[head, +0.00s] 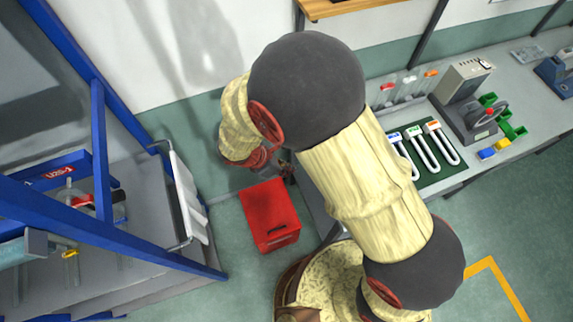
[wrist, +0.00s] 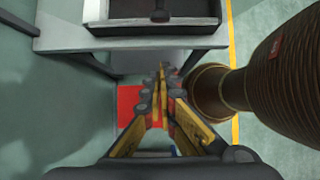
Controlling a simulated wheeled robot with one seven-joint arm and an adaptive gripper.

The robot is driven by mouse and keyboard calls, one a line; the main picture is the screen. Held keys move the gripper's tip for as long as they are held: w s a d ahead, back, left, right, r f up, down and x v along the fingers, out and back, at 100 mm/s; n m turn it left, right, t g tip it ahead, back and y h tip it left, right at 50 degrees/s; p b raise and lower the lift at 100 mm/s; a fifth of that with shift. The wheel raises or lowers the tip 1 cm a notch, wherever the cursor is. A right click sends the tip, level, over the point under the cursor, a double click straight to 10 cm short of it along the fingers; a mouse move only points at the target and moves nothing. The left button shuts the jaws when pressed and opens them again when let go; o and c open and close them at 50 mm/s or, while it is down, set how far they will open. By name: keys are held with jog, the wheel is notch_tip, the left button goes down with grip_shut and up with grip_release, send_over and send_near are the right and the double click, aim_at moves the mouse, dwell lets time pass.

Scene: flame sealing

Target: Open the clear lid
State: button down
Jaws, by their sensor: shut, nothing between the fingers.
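My gripper (wrist: 161,72) is shut and empty in the wrist view, its fingers meeting in the picture's middle. In the head view my gripper (head: 288,175) shows only partly behind my arm, above the floor near the red crate. No clear lid can be told for certain. A pale, upright panel with a bar (head: 188,197) stands at the right side of the blue-framed station on the left; I cannot tell if it is the lid. My gripper is to the right of this panel and apart from it.
A red crate (head: 269,215) stands on the floor, also in the wrist view (wrist: 128,100). The blue frame (head: 100,160) fills the left. A bench on the right holds a green mat (head: 430,172) with U-shaped tubes. A dark tray (wrist: 125,24) sits on a grey table.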

jog(key=w+d+f+p, duration=0.1)
jog(key=w+d+f, duration=0.1)
jog(key=d, duration=0.4)
jog(key=shift+w+f, duration=0.35)
jog(key=shift+f, duration=0.35)
jog(key=shift+d, duration=0.1)
jog(key=d+r, duration=0.1)
jog(key=w+d+r, duration=0.1)
jog(key=shift+d, duration=0.3)
jog(key=shift+a+f, duration=0.1)
